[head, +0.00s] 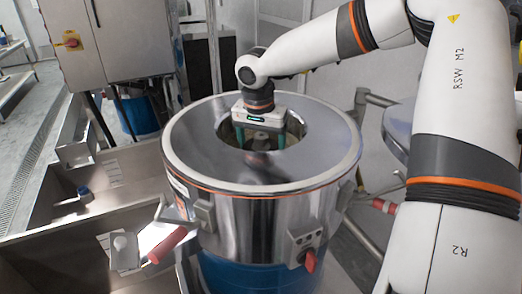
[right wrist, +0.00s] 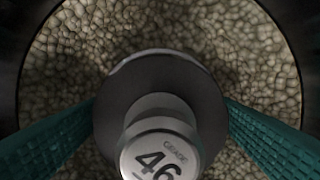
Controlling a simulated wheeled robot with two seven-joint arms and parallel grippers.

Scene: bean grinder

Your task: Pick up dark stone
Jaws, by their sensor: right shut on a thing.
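My right gripper (head: 262,143) reaches down into the round opening in the top of a steel drum-shaped grinder (head: 190,128). In the right wrist view, its teal fingers are shut on a dark round piece (right wrist: 203,86), one finger on each side. A silver cylinder (right wrist: 160,145) marked "46" stands up from the middle of this piece. Pale brown, lumpy bean-like material (right wrist: 75,75) lies beneath and around it. I cannot tell whether the dark piece rests on the material or hangs above it. My left gripper is not in view.
A red knob (head: 310,261) sits on the grinder's front. Steel bins (head: 60,250) stand at the left, with a red-handled part (head: 167,245) near the grinder. A grey control box (head: 75,42) stands behind.

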